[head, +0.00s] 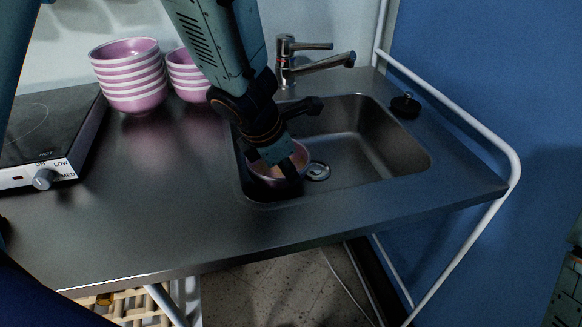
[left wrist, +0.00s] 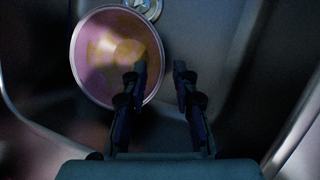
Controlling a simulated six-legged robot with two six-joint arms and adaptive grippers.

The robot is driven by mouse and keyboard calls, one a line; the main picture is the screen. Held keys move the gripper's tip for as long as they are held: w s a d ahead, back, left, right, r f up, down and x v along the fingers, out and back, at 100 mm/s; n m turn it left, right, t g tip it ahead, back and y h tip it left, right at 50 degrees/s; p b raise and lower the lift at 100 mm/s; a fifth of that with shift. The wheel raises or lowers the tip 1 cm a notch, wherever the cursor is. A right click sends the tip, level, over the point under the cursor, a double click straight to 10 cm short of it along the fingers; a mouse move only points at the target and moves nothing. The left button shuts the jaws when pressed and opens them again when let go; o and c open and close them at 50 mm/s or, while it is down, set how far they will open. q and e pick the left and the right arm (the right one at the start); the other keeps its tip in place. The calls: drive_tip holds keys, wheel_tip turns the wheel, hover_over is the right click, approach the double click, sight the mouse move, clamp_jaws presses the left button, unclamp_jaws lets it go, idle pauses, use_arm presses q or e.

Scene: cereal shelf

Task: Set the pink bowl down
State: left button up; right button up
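The pink bowl (head: 264,181) stands in the sink basin, near its left front corner, close to the drain. My left gripper (head: 291,166) reaches down over the bowl from above. In the left wrist view the bowl (left wrist: 92,75) is at the upper left, its inside facing the camera. The left gripper's fingers (left wrist: 160,72) are apart there. One finger overlaps the bowl's inside and the other is outside its right rim, so the rim lies between them. I see a gap between the fingers and the rim. My right gripper is not in view.
The sink (head: 365,150) has a drain (head: 318,171) and a tap (head: 288,62) behind it. Two stacks of pink bowls (head: 130,75) stand at the back left, next to a hot plate (head: 40,130). A black plug (head: 405,106) lies at the right. The counter's front left is clear.

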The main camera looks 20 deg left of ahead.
use_arm(q)
drive_tip(key=p+v, duration=0.3)
drive_tip(key=v, duration=0.4)
